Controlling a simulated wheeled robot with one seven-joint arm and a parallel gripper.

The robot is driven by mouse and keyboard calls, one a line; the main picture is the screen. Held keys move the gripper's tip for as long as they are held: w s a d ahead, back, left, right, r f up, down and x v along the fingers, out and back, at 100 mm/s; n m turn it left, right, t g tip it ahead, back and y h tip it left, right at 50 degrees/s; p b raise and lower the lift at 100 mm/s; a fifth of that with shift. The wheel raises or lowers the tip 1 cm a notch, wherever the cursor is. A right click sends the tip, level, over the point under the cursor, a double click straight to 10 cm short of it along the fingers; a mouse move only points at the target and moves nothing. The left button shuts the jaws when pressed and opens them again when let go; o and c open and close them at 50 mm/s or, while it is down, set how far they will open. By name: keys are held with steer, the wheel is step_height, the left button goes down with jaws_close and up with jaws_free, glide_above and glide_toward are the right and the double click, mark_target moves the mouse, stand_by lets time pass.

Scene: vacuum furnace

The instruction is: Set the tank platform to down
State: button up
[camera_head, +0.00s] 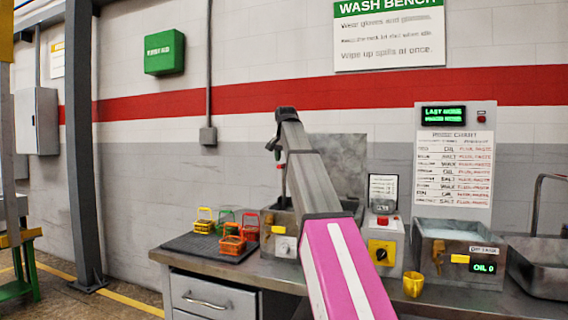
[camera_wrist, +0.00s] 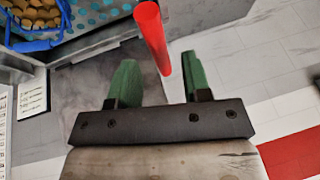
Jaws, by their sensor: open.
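My gripper (camera_wrist: 158,82) has two green fingers, spread apart and empty. A red rod (camera_wrist: 152,35), which looks like a lever handle, comes down from the top of the wrist view, its rounded end between or just beyond the fingertips. I cannot tell whether they touch. At the upper left of that view, a blue basket (camera_wrist: 45,43) of brown pieces rests on a light perforated surface (camera_wrist: 92,14), possibly the platform. In the head view my gripper (camera_head: 272,150) is small and dark above the left tank (camera_head: 270,220), which my arm partly hides. The platform's height is unclear.
A dark mat (camera_head: 205,247) with several coloured baskets lies left of the tank. A control box (camera_head: 384,240) with a yellow switch stands right of it.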

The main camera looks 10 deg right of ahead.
mark_target(284, 187)
steer(key=shift+x, duration=1)
jaws_close()
step_height(284, 187, down, 11)
steer(key=shift+s, duration=0.1)
jaws_free()
